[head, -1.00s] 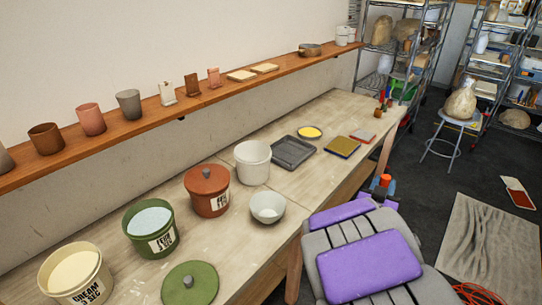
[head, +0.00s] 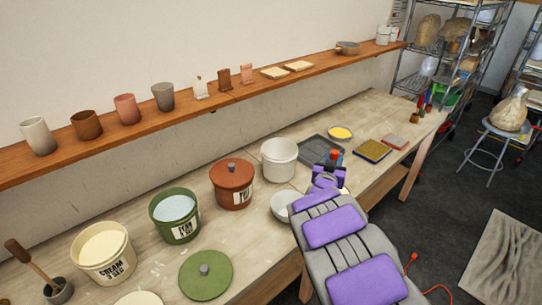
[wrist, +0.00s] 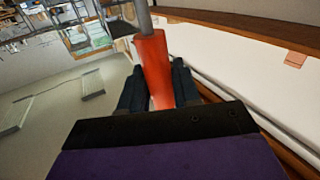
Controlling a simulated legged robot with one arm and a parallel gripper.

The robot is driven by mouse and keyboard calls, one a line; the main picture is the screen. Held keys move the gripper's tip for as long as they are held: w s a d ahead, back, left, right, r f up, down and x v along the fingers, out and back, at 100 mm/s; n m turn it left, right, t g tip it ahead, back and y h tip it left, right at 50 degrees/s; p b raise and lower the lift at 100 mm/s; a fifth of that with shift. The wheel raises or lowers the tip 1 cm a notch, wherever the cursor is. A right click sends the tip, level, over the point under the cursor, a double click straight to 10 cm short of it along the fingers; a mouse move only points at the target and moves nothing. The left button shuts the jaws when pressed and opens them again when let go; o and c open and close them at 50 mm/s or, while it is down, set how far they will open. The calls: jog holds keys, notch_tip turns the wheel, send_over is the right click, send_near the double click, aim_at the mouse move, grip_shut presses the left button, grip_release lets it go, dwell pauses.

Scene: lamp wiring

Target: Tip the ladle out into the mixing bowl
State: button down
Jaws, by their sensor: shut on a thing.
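My gripper (head: 332,166) is over the bench, to the right of the white bucket. In the wrist view my gripper (wrist: 158,82) is shut on a red-orange handle (wrist: 153,55) with a grey shaft beyond it. I take this for the ladle; its cup is not visible in either view. The top of the handle (head: 335,154) shows as an orange spot in the head view. A small whitish bowl (head: 281,206), which looks like the mixing bowl, sits on the bench left of my arm. My arm hides its right side.
A white bucket (head: 279,160), a lidded red-brown tub (head: 232,187), a green tub (head: 175,217) and a cream tub (head: 103,254) line the bench. A green lid (head: 206,275) lies in front. A wooden-handled tool stands in a grey cup (head: 60,291). A shelf (head: 230,98) runs above.

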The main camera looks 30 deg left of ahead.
jog(key=s+a+f+n+g+y+p, duration=0.1)
jog(key=a+f+n+y, duration=0.1)
jog(key=a, duration=0.9)
jog(key=s+a+f+n+y+p, duration=0.1)
jog(key=a+f+y, duration=0.15)
jog(key=a, duration=0.75)
jog(key=shift+s+d+r+m+t+b, duration=0.7)
jog(key=shift+d+m+t+b, duration=0.9)
jog(key=shift+d+m+b, duration=2.25)
jog(key=s+d+f+m+t+h+b, duration=0.2)
jog(key=d+f+m+h+b, duration=0.7)
jog(key=m, duration=0.5)
jog(key=shift+s+d+f+m+t, duration=0.25)
jog(key=shift+d+f+m+t, duration=0.1)
jog(key=shift+d+t, duration=0.55)
